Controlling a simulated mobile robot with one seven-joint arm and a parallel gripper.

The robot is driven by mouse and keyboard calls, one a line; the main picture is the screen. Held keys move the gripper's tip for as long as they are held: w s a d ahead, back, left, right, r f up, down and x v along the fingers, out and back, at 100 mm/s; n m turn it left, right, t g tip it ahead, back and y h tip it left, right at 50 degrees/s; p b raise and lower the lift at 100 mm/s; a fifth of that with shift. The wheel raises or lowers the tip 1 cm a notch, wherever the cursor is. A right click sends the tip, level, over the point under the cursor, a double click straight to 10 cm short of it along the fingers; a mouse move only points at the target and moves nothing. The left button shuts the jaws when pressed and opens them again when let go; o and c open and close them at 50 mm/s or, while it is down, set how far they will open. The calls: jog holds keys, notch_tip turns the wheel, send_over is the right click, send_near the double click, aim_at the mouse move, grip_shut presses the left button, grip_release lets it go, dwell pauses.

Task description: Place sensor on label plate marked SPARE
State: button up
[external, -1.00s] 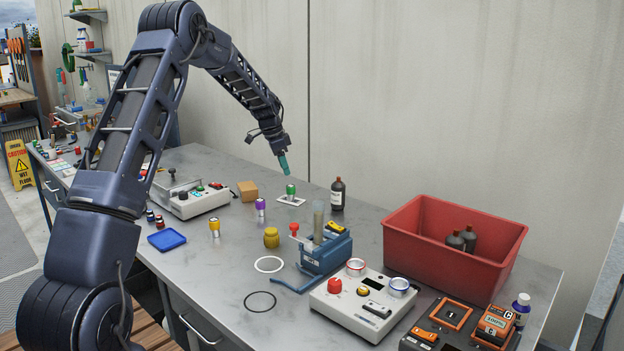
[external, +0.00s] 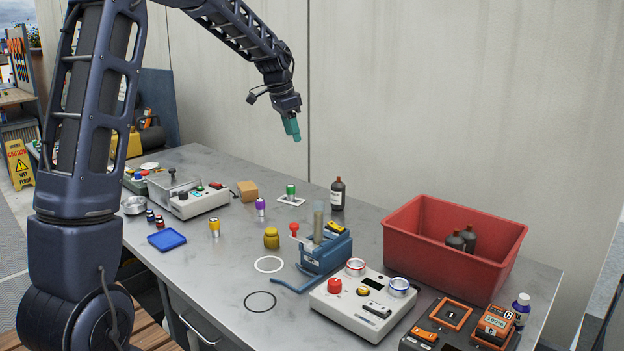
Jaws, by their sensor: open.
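A small green-and-silver cylinder (external: 291,190), which looks like a sensor, stands upright on a white plate (external: 300,203) toward the back of the bench. Any lettering on this plate is too small to read. Similar purple (external: 260,206) and yellow-orange (external: 214,227) cylinders stand upright on the bench, to its left and nearer the front. My gripper (external: 293,133), with teal fingers, is raised well above the green cylinder and apart from it. It is open, with nothing seen between its fingers.
A dark bottle (external: 338,194) stands right of the plate, and a cardboard box (external: 248,191) stands left. A blue clamp device (external: 326,252), a white control box (external: 353,309) and a red bin (external: 410,255) take up the right side. The front middle holds flat rings (external: 260,294).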

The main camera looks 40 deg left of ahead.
jog(key=s+d+r+n, duration=0.1)
jog(key=s+d+r, duration=0.5)
jog(key=s, duration=0.4)
jog(key=s+d+r+n, duration=0.1)
jog(key=s+d+r, duration=0.3)
jog(key=s+d, duration=0.5)
jog(key=s+d+f+n+t, duration=0.1)
jog(key=s+d+f, duration=0.1)
jog(key=s, duration=1)
jog(key=s+d+f+n+y, duration=0.1)
jog(key=s+d, duration=0.3)
jog(key=s, duration=0.8)
jog(key=shift+s+f+n+t, duration=0.35)
jog(key=shift+f+n+t, duration=0.05)
jog(key=shift+f+n, duration=0.2)
